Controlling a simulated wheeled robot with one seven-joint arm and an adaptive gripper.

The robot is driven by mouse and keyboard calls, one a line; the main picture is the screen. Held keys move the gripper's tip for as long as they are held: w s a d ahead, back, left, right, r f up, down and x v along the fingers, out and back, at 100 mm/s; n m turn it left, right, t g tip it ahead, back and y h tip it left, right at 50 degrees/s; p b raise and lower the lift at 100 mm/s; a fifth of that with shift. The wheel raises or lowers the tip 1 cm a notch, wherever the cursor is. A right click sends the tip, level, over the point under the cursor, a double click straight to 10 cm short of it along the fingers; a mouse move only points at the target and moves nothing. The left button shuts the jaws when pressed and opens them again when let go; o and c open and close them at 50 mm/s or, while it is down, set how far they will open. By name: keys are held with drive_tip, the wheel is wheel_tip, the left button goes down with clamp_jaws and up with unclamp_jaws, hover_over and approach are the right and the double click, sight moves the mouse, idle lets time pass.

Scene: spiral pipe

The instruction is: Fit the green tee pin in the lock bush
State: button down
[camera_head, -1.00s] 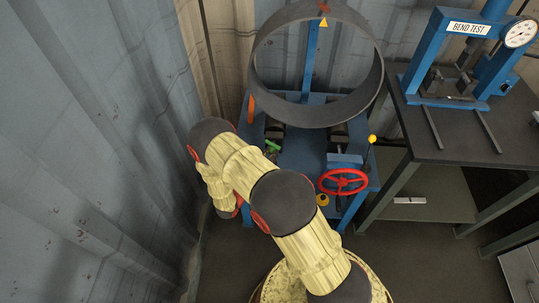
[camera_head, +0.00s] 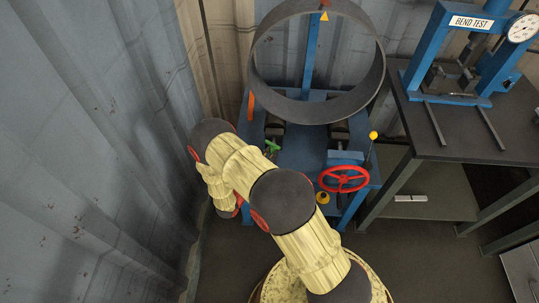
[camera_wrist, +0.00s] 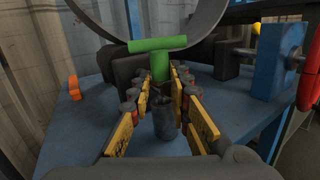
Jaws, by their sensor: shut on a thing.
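The green tee pin (camera_wrist: 159,58) stands upright in the wrist view, crossbar on top. My gripper (camera_wrist: 160,84) is shut on its stem, with yellow-edged fingers on both sides. A dark grey cylinder (camera_wrist: 167,122), which may be the lock bush, shows between the fingers, below the stem in the picture. I cannot tell whether the stem enters it. In the head view the pin is a small green shape (camera_head: 272,146) at the left of the blue bench; my arm hides most of the gripper there.
A large grey pipe ring (camera_head: 375,85) stands over the blue bench (camera_head: 305,150). A red handwheel (camera_head: 343,179) and a yellow-knobbed lever (camera_head: 373,136) are at its right. A corrugated wall (camera_head: 95,120) is close on the left. A bend tester (camera_head: 415,65) stands on the right-hand table.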

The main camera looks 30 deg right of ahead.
drive_tip(key=shift+f+b, duration=0.3)
drive_tip(key=shift+f, duration=0.2)
drive_tip(key=c, duration=1.6)
unclamp_jaws()
drive_tip(key=v, duration=1.2)
drive_tip(key=shift+s, duration=0.1)
